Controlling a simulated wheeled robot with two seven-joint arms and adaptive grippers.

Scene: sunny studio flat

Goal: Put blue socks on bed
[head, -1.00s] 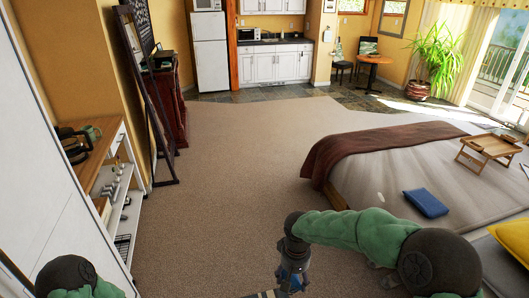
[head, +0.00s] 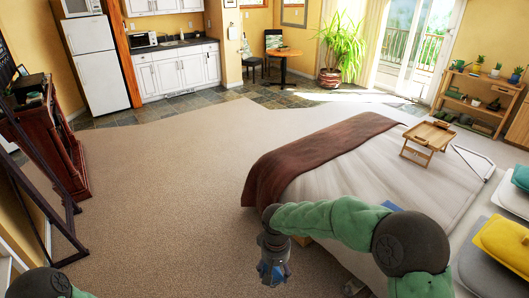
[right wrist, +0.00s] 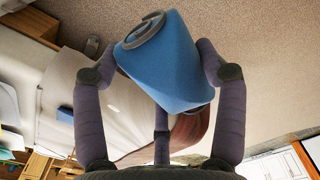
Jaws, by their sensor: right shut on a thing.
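My right gripper (head: 273,275) hangs beside the near left side of the bed (head: 345,185), over the carpet. It is shut on a blue thing, which I take for the blue socks; in the right wrist view the blue socks (right wrist: 165,60) sit between the fingers and show a grey ring on one end. In the head view only a little blue shows at the fingertips. The bed has pale bedding and a brown throw (head: 310,155). My left arm shows only at the lower left corner; its gripper is out of view.
A wooden tray table (head: 428,140) stands on the bed. A blue item (head: 397,206) on the bed is mostly hidden behind my right arm. Yellow (head: 503,243) and other cushions lie at the right. The carpet (head: 170,180) left of the bed is clear.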

